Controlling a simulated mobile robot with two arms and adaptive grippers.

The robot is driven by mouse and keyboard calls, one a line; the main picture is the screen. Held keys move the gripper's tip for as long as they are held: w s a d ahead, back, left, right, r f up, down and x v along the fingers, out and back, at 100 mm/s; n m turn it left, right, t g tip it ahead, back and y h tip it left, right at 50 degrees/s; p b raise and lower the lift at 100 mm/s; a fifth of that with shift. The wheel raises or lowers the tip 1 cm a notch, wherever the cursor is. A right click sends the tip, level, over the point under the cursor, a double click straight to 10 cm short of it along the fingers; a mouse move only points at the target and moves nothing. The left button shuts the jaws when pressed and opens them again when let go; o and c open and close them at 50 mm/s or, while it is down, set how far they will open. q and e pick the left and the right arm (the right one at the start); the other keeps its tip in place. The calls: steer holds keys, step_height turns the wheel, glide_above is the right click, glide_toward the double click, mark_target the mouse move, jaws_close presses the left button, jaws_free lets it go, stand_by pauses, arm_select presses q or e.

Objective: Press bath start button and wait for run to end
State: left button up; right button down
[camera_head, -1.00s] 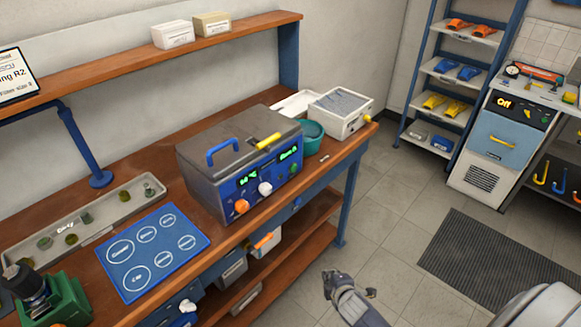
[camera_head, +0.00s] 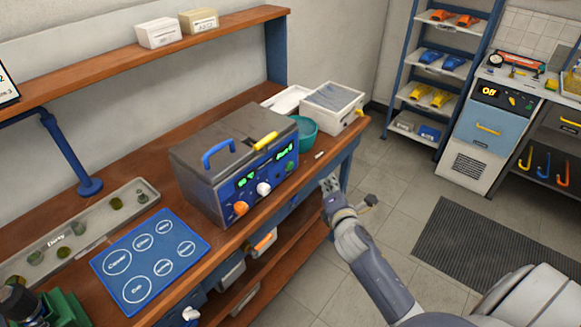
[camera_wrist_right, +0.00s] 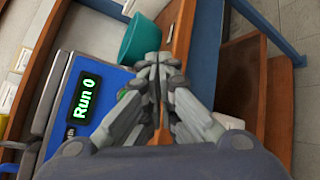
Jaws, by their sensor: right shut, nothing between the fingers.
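The bath (camera_head: 215,155) is a grey box with a blue handle, a yellow handle and a blue front panel, standing on the wooden bench. Its panel has an orange knob, a white knob and lit green displays. In the right wrist view the panel (camera_wrist_right: 107,75) shows the display (camera_wrist_right: 86,98) reading "Run 0". A green button (camera_wrist_right: 123,95) beside it is partly hidden by my fingers. My right gripper (camera_head: 328,184) is shut and empty, in front of the bench edge, right of the bath panel. Its closed fingertips (camera_wrist_right: 160,62) also show in the wrist view.
A teal bowl (camera_head: 302,132) and a white box (camera_head: 332,107) stand right of the bath. A blue mat with circles (camera_head: 178,235) and a long tray (camera_head: 95,222) lie to its left. Open floor (camera_head: 395,190) lies right of the bench.

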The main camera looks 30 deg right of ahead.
mark_target(290, 166)
steer(key=w+a+b, duration=0.2)
steer(key=w+a, duration=0.1)
steer(key=w, duration=0.5)
steer(key=shift+a+b, duration=0.2)
steer(key=shift+b, duration=0.2)
steer(key=shift+w+a, duration=0.1)
steer(key=shift+w, duration=0.1)
stand_by(1.2)
steer(key=shift+w+a, duration=0.1)
steer(key=shift+w, duration=0.15)
steer(key=shift+w+a, duration=0.2)
steer(key=shift+w, duration=0.25)
stand_by(0.7)
steer(key=shift+s+d, duration=0.1)
steer(key=shift+s, duration=0.1)
steer(key=shift+s+d+p, duration=0.25)
steer(key=shift+s+p, duration=0.35)
steer(key=shift+s, duration=0.05)
